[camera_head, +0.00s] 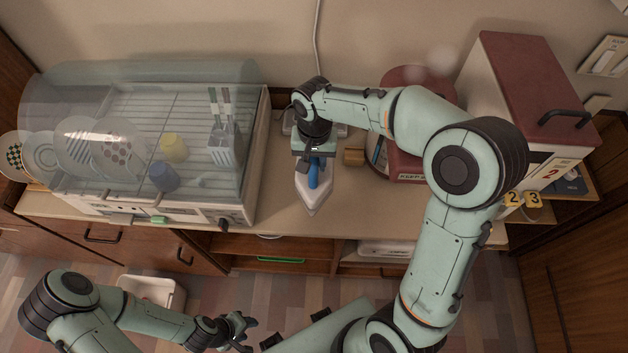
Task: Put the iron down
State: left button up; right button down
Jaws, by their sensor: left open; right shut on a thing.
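The iron (314,199) has a blue handle and a pale grey body with a pointed tip toward the counter's front edge. My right gripper (315,158) is above it and shut on it at the handle; the fingertips are largely hidden by the wrist. The iron is over the counter (275,207) between the dish dryer and the red-lidded container. I cannot tell whether its base touches the counter. My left gripper (238,328) is open and empty, low over the floor in front of the cabinets.
The dish dryer (190,212) with a clear cover, plates and cups stands left of the iron. A red-topped cabinet (525,80) stands further right. A cord (317,40) runs down the wall.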

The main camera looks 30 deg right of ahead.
pick_arm(q)
jog(key=shift+s+f+b, duration=0.25)
jog(key=shift+f+b, duration=0.05)
jog(key=shift+f, duration=0.15)
pick_arm(e)
notch_tip(320, 180, down, 9)
jog(key=shift+w+f, duration=0.15)
jog(key=shift+f, duration=0.2)
pick_arm(q)
jog(key=shift+s+f, duration=0.15)
pick_arm(e)
jog(key=c, duration=0.9)
grip_release()
jog(key=shift+o, duration=0.2)
